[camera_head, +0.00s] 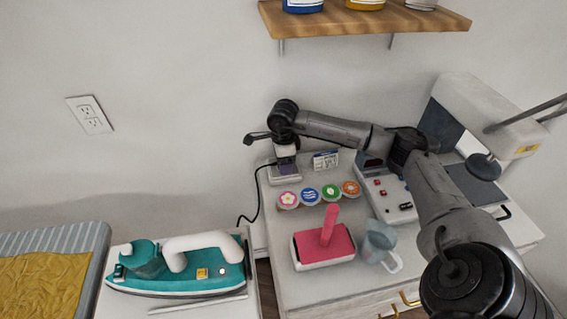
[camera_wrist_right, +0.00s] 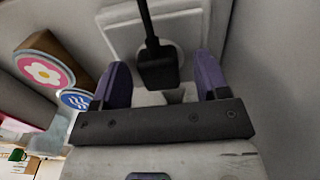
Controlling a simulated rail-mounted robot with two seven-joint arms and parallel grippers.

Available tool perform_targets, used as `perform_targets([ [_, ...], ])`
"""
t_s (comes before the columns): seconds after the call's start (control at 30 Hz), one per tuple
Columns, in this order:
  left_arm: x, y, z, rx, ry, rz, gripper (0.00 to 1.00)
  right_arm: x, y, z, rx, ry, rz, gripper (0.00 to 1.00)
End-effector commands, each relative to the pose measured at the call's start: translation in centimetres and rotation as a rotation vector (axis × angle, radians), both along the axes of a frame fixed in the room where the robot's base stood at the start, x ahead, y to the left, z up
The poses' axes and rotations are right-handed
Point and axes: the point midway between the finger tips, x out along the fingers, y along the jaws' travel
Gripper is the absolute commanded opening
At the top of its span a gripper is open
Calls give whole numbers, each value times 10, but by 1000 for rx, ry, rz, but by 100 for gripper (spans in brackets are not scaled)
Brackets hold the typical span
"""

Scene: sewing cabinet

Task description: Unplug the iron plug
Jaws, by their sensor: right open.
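The iron plug (camera_wrist_right: 157,68) is black, with a thick black cord. In the wrist view it stands at the round face of a white outlet box (camera_wrist_right: 114,34); its prongs are hidden. My right gripper (camera_wrist_right: 161,82) is open, with one purple finger on each side of the plug and visible gaps between. In the head view my right gripper (camera_head: 286,168) points down over the outlet box (camera_head: 284,180) at the cabinet's back left, hiding the plug there. The teal iron (camera_head: 180,268) with a white handle lies at lower left. My left gripper is out of view.
Several round patterned spools (camera_head: 310,196) stand just in front of the outlet box. A pink-topped tray (camera_head: 323,246), a clear jug (camera_head: 378,242) and a sewing machine (camera_head: 455,105) are to the right. A wall outlet (camera_head: 89,115) is empty.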

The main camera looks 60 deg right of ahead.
Motion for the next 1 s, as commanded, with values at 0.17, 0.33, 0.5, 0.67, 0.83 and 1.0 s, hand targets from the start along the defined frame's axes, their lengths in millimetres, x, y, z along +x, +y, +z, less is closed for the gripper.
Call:
perform_targets([
  [0.17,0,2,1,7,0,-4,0,0,0,0,0,0,0,68],
  [0.33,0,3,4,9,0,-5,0,0,0,1,0,0,0,68],
  [0.5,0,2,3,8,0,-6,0,0,0,0,0,0,0,68],
  [0.67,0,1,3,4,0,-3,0,0,0,0,0,0,0,59],
  [0.83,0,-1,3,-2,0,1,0,0,0,0,0,0,0,43],
  [1.0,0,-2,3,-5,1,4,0,0,0,0,0,0,0,27],
])
